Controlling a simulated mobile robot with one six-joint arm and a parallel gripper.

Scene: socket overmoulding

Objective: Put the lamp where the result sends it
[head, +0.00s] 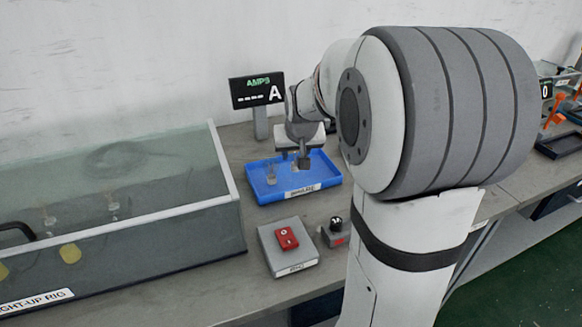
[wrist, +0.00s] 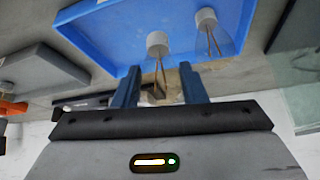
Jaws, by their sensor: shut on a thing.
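My gripper (head: 304,162) is over the blue tray (head: 332,175). In the wrist view, my gripper (wrist: 160,90) is shut on a lamp (wrist: 158,42) with a pale round cap and thin leads running down between the fingers. Its glass is clear and hard to make out. A second clear lamp (wrist: 208,20) with a similar cap is beside it, apart from the fingers; a lamp (head: 271,176) shows at the left side of the tray in the head view. The display (head: 257,91) reads "AMPS" with dashes and "A", no number.
A glass-covered light-up rig (head: 120,205) with lamps inside fills the left bench. A grey box with a red switch (head: 287,239) and a small block with a black knob (head: 335,228) stand in front of the tray. Orange items and a dark tray (head: 560,145) are far right.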

